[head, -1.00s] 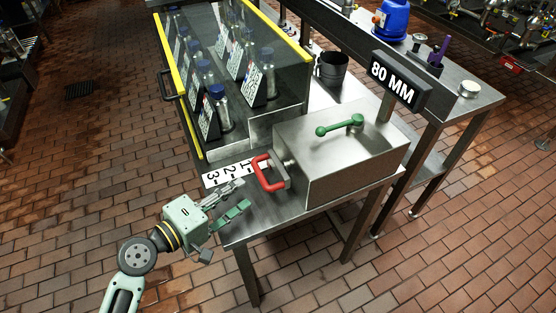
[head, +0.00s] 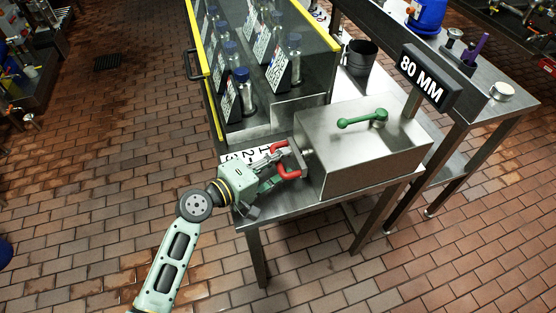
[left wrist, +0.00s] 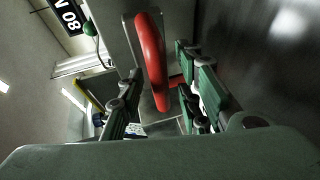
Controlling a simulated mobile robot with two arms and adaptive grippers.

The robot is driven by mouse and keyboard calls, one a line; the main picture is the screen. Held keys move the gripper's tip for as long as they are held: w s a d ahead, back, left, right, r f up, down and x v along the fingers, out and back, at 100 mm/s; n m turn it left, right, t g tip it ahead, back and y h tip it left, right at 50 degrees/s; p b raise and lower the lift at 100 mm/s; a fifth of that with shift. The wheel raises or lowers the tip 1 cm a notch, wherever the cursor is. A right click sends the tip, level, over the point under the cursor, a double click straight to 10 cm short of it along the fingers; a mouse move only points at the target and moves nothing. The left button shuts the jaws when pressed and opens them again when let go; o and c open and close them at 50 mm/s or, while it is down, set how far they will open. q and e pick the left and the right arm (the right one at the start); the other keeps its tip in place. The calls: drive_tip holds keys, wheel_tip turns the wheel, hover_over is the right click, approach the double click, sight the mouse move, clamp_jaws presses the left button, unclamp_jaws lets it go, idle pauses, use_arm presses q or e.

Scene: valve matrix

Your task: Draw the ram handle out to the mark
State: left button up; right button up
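The red ram handle (head: 289,174) is a U-shaped grip on the left face of the steel box (head: 350,160). My left gripper (head: 274,167) is at the handle, with its fingers apart. In the left wrist view the handle (left wrist: 152,60) stands between the two spread fingers of the gripper (left wrist: 160,100), with gaps on both sides. A white numbered scale (head: 238,157) lies on the table beside the handle, partly hidden by my gripper. A sign (head: 426,78) reads "80 MM". My right gripper is not in view.
A green lever (head: 362,119) is on top of the box. A rack of bottles behind yellow-edged panels (head: 205,70) stands close behind my gripper. A dark cup (head: 360,58) stands behind the box.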

use_arm(q)
clamp_jaws()
idle(0.4)
drive_tip(key=shift+a+f, duration=0.1)
drive_tip(key=shift+a, duration=0.15)
drive_tip(key=a, duration=0.1)
drive_tip(key=s+a+b, duration=0.1)
drive_tip(key=a, duration=0.3)
drive_tip(key=shift+s, duration=0.35)
drive_tip(key=shift+a, duration=0.1)
unclamp_jaws()
drive_tip(key=shift+d, duration=0.2)
